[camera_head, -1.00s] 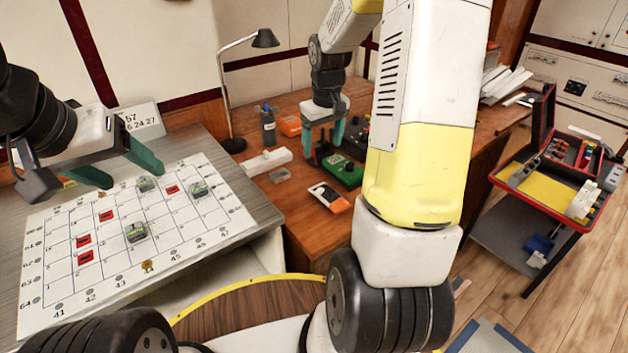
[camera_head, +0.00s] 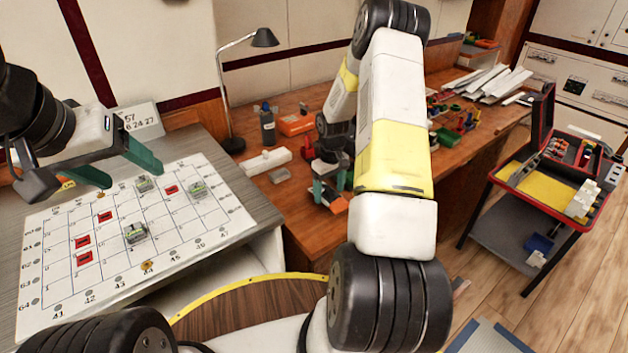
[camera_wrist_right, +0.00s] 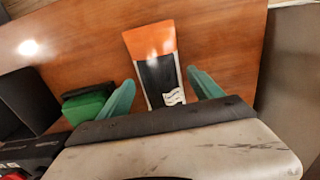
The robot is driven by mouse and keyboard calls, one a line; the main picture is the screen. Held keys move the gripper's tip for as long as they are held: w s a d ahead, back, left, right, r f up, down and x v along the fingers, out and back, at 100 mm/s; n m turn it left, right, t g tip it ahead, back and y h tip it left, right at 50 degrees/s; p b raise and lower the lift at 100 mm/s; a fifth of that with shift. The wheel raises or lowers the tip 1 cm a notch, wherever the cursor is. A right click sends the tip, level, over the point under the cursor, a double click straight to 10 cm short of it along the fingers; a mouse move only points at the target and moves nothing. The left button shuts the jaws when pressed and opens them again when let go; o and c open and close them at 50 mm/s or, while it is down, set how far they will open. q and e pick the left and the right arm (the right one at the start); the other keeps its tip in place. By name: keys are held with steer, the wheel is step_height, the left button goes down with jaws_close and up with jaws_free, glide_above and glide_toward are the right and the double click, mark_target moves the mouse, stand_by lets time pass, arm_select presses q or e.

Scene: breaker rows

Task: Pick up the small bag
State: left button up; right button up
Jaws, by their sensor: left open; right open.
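A flat packet (camera_wrist_right: 158,65), orange at one end and black with a white patch at the other, lies on the wooden desk; it may be the small bag. In the right wrist view my right gripper (camera_wrist_right: 163,92) is open, with one green finger on each side of the packet's black part. In the head view my right gripper (camera_head: 331,190) points down over the packet, which it mostly hides; an orange bit shows. I cannot tell whether the fingers touch it. My left gripper (camera_head: 122,167) is open and empty above the numbered grid board (camera_head: 110,270).
Small clear packs with green parts (camera_head: 136,232) and red pieces (camera_head: 84,258) sit on the board. A white block (camera_head: 265,161), a bottle (camera_head: 267,128) and a lamp (camera_head: 233,140) stand on the desk (camera_head: 290,215). A green item (camera_wrist_right: 90,101) lies beside the right gripper.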

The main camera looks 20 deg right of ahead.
steer(key=shift+f, duration=0.85)
steer(key=c, duration=1.5)
steer(key=shift+r, duration=0.1)
